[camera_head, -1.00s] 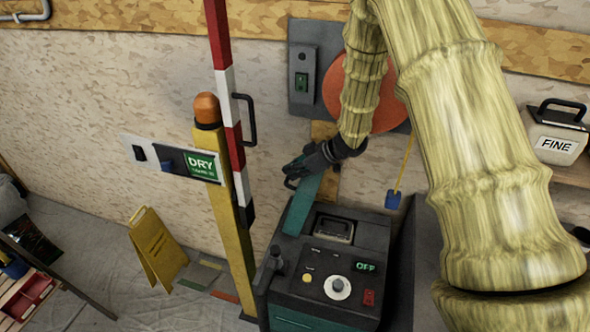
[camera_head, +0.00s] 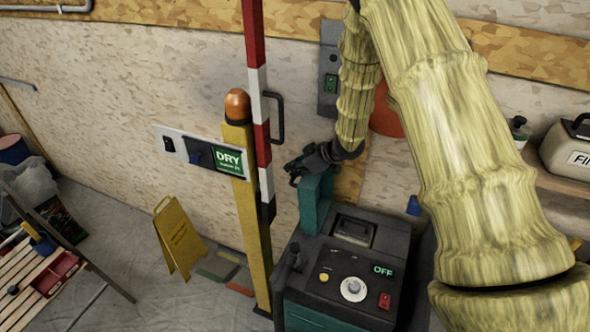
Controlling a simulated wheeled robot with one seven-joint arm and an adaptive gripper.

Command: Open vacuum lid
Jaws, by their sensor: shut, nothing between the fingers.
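A dark grey machine with teal panels, seemingly the vacuum (camera_head: 325,285), stands at the lower middle. Its top carries a white knob (camera_head: 353,288), a yellow button, a red switch and an OFF display. A grey recessed handle (camera_head: 354,229) lies toward the back of the top. A teal upright panel (camera_head: 313,204) rises at its back left; I cannot tell whether this is the lid. My gripper (camera_head: 293,173) is shut and empty at the panel's upper end, pointing left. Whether it touches the panel is unclear. My arm hides part of the machine's right side and the wall.
A yellow post (camera_head: 246,215) with an orange lamp and a red-white barrier pole (camera_head: 258,85) stand close left of the machine. A DRY sign panel (camera_head: 229,161) is beside the post. A yellow floor sign (camera_head: 178,238) stands further left. A shelf holds a FINE canister (camera_head: 570,148) at right.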

